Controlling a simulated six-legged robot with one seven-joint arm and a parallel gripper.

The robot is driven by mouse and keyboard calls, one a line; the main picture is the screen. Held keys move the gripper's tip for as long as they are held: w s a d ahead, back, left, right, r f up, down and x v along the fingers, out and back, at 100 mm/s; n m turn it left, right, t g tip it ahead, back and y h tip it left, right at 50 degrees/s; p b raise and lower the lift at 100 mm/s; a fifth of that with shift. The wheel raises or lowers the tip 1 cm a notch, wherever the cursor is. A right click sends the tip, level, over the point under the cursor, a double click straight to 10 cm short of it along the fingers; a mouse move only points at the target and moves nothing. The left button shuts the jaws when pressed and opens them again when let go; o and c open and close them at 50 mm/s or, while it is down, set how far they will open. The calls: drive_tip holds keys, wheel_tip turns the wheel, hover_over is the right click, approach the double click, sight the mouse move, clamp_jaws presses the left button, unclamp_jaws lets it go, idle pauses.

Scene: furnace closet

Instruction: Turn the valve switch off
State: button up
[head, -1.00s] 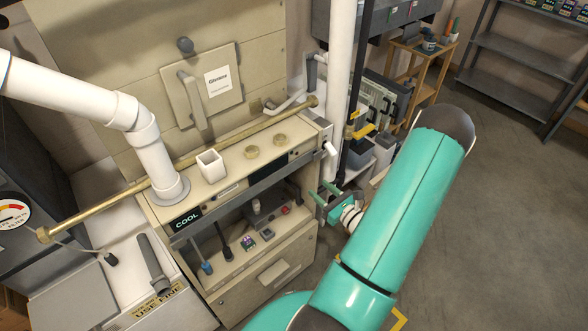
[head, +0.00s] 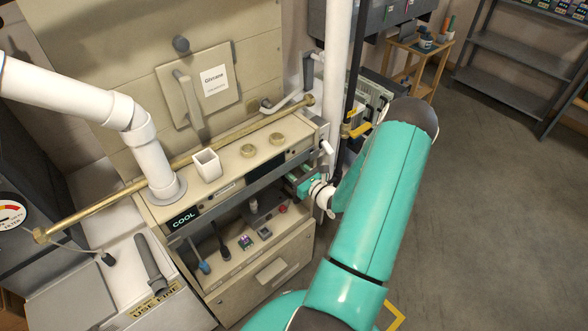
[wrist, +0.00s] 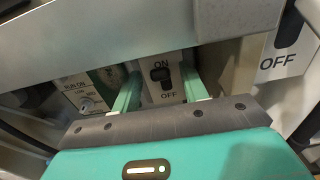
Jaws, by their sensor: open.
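In the wrist view a small dark switch (wrist: 160,74) sits on a pale plate, with ON printed above it and OFF below. Which way it is set is not clear. Whether the fingers touch the plate cannot be told. In the head view my gripper (head: 301,179) is at the right end of the furnace's open front, under its top ledge. The switch is not distinguishable there.
A grey ledge (wrist: 100,45) spans above the fingers. Another OFF label (wrist: 279,62) is at the right, and a panel with a knob (wrist: 88,103) at the left. A yellow handle (head: 356,129) is on the dark pipe. Open floor (head: 480,210) lies to the right.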

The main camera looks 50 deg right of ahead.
clamp_jaws()
